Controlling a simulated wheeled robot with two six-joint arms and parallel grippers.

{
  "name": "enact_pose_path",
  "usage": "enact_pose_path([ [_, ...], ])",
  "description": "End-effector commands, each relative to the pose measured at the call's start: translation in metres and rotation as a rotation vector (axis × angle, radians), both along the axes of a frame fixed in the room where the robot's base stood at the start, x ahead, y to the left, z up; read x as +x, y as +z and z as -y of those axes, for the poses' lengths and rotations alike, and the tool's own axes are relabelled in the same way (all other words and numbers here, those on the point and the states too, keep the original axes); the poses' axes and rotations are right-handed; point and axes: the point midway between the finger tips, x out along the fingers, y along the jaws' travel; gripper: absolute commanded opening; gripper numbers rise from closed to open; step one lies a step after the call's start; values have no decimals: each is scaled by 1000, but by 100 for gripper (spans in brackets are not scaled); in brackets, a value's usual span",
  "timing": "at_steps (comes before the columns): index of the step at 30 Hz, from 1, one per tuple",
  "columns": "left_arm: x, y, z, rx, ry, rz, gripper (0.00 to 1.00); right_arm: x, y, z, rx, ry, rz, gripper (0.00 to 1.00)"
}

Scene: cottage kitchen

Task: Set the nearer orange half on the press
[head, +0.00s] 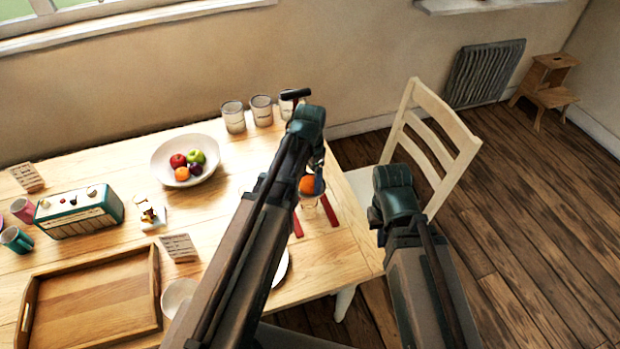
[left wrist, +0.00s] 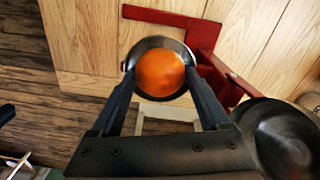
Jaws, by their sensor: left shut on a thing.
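My left gripper (left wrist: 160,80) is shut on an orange half (left wrist: 162,73), with one finger on each side of it. In the left wrist view the half is over a round metal cup (left wrist: 146,92) of the red-framed press (left wrist: 178,18). I cannot tell if it touches the cup. In the head view the orange half (head: 309,186) shows beside my left forearm, above the press's red legs (head: 330,211). My arm covers much of the press. My right arm is at the right, its gripper out of view. No second orange half is visible.
A dark round metal piece (left wrist: 283,145) is close to the right finger. A white plate (head: 283,267) is partly behind my left arm. A fruit bowl (head: 212,148), canisters (head: 233,117), radio (head: 80,213) and wooden tray (head: 95,300) stand on the table. A chair (head: 440,110) is at its right end.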

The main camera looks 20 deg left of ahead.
Motion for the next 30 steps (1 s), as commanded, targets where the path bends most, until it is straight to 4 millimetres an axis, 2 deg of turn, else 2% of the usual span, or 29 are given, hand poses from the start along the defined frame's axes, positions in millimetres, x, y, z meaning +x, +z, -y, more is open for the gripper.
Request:
enact_pose_path([
  [1,0,-2,0,0,0,0,57,0,-2,0,0,0,0,0],
  [2,0,-1,0,0,0,0,85,0,-1,0,0,0,0,0],
  [3,0,-1,0,0,0,0,92,0,-1,0,0,0,0,0],
  [14,0,5,0,0,0,0,92,0,6,0,0,0,0,0],
  [30,0,47,0,0,0,0,92,0,47,0,0,0,0,0],
])
